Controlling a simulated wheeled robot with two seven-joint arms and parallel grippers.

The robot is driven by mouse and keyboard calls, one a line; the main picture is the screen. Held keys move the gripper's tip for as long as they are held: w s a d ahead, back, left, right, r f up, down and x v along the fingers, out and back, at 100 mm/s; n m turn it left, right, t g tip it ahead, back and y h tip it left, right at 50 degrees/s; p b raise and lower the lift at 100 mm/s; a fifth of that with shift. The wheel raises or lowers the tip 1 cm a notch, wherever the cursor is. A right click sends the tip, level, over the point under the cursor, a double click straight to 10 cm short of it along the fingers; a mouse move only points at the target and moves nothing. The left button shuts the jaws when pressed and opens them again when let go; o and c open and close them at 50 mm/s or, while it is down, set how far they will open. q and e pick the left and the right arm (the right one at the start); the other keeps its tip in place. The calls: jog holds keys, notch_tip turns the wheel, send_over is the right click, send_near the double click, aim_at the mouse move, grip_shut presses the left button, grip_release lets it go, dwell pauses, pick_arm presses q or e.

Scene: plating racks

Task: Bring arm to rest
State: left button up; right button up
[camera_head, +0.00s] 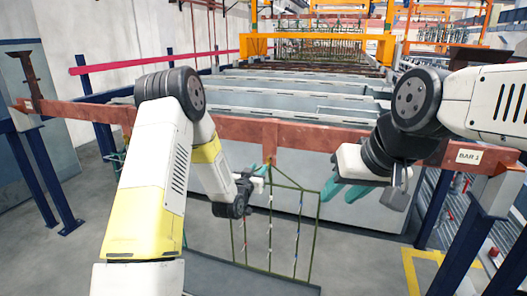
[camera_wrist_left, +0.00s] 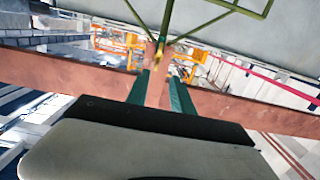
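My left gripper (camera_head: 264,172) is beside the top of a thin green wire rack (camera_head: 297,188), in front of the copper-coloured bar (camera_head: 318,136). In the left wrist view its two green fingers (camera_wrist_left: 160,92) are apart. A vertical copper tab shows in the gap between them, and I see nothing clamped. The rack's green top (camera_wrist_left: 170,38) shows just beyond the fingertips; the exact contact at its hook is unclear. My right gripper (camera_head: 346,190) is at the right, below the bar, with its teal fingers apart and nothing visible between them.
The bar runs across the scene, with a "BAR 1" label (camera_head: 468,156) at its right. Grey tanks (camera_head: 300,100) lie behind it. Blue posts (camera_head: 35,180) stand at the left. Grey floor (camera_head: 355,262) is open at front right of the rack.

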pick_arm(q)
jog(key=s+a+r+n+g+y, duration=0.1)
jog(key=s+a+r+g, duration=0.25)
jog(key=s+r, duration=0.4)
jog(key=s+a+r+g+y, duration=0.2)
jog(key=s+a+r, duration=0.2)
jog(key=s+r, duration=0.3)
jog(key=s+a+r+n+g, duration=0.1)
jog(key=s+g, duration=0.1)
jog(key=s, duration=1)
jog(key=s+a+r+g, duration=0.2)
jog(key=s+g, duration=0.1)
jog(key=s, duration=1)
jog(key=shift+s+a+n, duration=0.15)
jog(key=shift+a+n, duration=0.15)
jog(key=shift+n, duration=0.1)
jog(key=shift+a, duration=0.15)
